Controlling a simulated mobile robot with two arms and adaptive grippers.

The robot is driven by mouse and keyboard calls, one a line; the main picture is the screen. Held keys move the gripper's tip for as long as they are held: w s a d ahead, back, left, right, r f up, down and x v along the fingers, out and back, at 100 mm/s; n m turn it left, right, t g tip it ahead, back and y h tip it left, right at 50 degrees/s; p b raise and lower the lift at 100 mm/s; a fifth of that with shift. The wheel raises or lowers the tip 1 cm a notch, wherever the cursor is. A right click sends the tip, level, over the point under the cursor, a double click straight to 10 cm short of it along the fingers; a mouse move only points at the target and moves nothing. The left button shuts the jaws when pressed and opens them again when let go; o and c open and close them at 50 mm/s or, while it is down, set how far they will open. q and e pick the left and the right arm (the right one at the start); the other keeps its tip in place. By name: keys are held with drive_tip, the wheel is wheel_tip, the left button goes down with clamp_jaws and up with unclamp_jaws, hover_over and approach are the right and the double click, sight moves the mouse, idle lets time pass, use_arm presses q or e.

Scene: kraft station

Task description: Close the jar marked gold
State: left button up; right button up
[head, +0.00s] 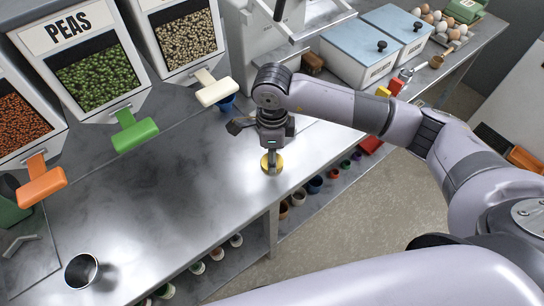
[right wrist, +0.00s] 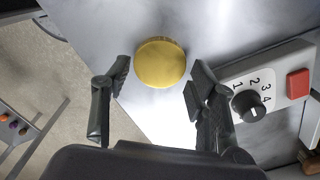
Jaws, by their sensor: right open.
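A round gold lid-like disc (head: 266,163) is at the front edge of the metal counter, directly under my right gripper (head: 273,152). The right wrist view shows the gold disc (right wrist: 160,64) from above, between and just beyond the fingertips of my right gripper (right wrist: 161,78). The fingers are spread wide, with a gap on each side of the disc. Whether the disc sits on a jar is hidden from above, and no marking can be read. My left gripper is in neither view.
A grey box with a numbered dial (right wrist: 248,105) and red button stands close to the right finger. An open metal cup (head: 82,271) stands at front left. Dispensers with orange, green (head: 135,134) and cream handles line the back. The counter's middle left is clear.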

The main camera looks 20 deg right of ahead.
drive_tip(key=shift+f, duration=0.85)
drive_tip(key=c, duration=0.4)
drive_tip(key=shift+r, duration=0.15)
drive_tip(key=shift+r, duration=0.2)
drive_tip(key=shift+s+a+r+b, duration=0.15)
drive_tip(key=shift+a+r+b, duration=0.05)
drive_tip(key=shift+r+b, duration=0.45)
drive_tip(key=shift+s+a+r+b, duration=0.15)
drive_tip(key=shift+a+r+b, duration=0.05)
drive_tip(key=shift+r+b, duration=0.4)
drive_tip(key=s+a+b, duration=0.1)
drive_tip(key=s+a, duration=0.2)
drive_tip(key=a, duration=0.1)
drive_tip(key=s+a+b, duration=0.2)
drive_tip(key=s+a, duration=0.2)
drive_tip(key=s+a+b, duration=0.2)
drive_tip(key=s+a, duration=0.2)
drive_tip(key=shift+s+a+r, duration=0.15)
drive_tip(key=shift+a+r, duration=0.05)
drive_tip(key=shift+a, duration=0.2)
